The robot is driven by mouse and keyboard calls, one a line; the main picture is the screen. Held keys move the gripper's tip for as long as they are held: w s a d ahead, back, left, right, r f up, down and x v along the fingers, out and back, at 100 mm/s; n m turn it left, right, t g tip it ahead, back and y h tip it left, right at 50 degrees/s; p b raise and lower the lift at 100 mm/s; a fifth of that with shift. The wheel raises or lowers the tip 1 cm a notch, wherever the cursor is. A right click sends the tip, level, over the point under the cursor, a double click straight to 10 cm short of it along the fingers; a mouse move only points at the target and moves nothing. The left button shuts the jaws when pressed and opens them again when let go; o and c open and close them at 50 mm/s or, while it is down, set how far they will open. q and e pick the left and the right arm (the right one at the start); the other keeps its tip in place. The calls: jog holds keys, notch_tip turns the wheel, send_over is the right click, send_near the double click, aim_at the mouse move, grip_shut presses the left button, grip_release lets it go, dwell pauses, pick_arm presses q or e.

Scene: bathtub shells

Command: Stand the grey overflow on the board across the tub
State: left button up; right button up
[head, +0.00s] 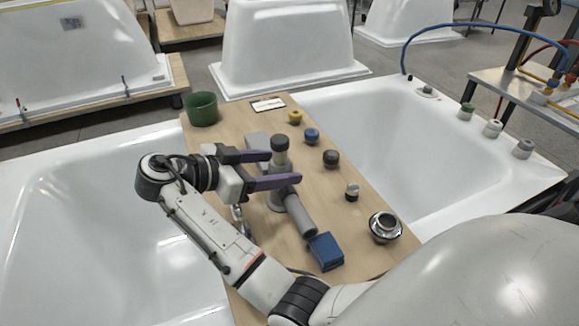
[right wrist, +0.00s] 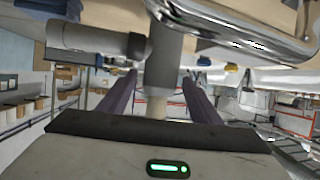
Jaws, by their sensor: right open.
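The grey overflow (head: 297,215) is on the wooden board (head: 340,215) across the tub. One grey pipe branch points toward the lower right, and a narrower neck with a dark top rises from it. My right gripper (head: 285,167) is open, its two purple fingers on either side of the neck, not closed on it. In the right wrist view the overflow (right wrist: 165,62) shows between the fingers, with a side branch to the left. Whether a finger touches it I cannot tell. The gripper hides part of its body. My left gripper is not in view.
A blue block (head: 326,251) is close to the pipe's end. A chrome drain fitting (head: 385,227), small dark, blue and yellow caps (head: 295,117), and a green cup (head: 202,109) stand on the board. Another chrome piece (right wrist: 240,25) is close in the wrist view. White tub basins lie both sides.

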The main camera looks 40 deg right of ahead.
aim_at(270, 167)
jog(key=v, duration=0.3)
jog(key=shift+a+r, duration=0.1)
dwell(0.4)
